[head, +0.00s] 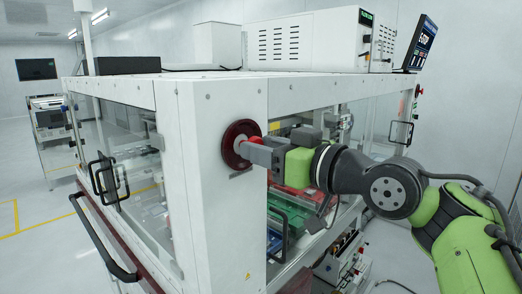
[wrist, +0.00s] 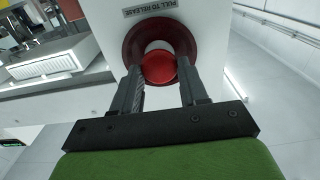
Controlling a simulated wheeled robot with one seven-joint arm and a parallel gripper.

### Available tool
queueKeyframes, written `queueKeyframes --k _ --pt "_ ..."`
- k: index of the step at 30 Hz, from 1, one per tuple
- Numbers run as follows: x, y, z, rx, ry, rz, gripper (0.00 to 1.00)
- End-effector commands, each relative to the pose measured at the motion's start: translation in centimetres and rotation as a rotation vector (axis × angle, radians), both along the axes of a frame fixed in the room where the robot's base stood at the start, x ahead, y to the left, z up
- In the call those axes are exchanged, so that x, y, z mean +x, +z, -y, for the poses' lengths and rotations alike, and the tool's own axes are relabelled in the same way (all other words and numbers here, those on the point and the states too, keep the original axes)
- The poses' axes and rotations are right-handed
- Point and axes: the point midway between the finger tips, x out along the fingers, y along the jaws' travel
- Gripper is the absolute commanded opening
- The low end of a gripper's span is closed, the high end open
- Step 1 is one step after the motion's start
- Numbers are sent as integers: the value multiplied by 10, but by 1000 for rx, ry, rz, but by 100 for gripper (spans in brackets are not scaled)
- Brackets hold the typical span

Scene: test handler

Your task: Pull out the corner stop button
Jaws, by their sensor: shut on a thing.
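The corner stop button (wrist: 160,68) is a round red knob inside a dark red ring (head: 232,146) on the white corner post (head: 215,225) of the machine. In the wrist view the ring (wrist: 137,37) surrounds the knob, and a label reading "PULL TO RELEASE" (wrist: 163,7) shows by it. My gripper (wrist: 163,76) points straight at the post, with one finger on each side of the knob, shut on it. In the head view my gripper (head: 249,149) reaches the button from the right and hides part of it.
Clear panels with black handles (head: 103,178) are left of the post. A white instrument (head: 310,42) and a tilted screen (head: 420,43) stand on top. Green and red trays (head: 290,212) sit inside, below my arm.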

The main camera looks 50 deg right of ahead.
Motion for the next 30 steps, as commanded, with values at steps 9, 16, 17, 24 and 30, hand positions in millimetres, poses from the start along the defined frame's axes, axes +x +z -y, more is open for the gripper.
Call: queueKeyframes --k 9,16,17,24,30 --pt "0 -1 0 1 0 -4 66" --pt "0 0 0 1 0 -3 67" --pt "0 0 0 1 0 -2 67" --pt "-40 0 2 1 -2 6 67" --pt "-98 1 3 0 -2 6 67"
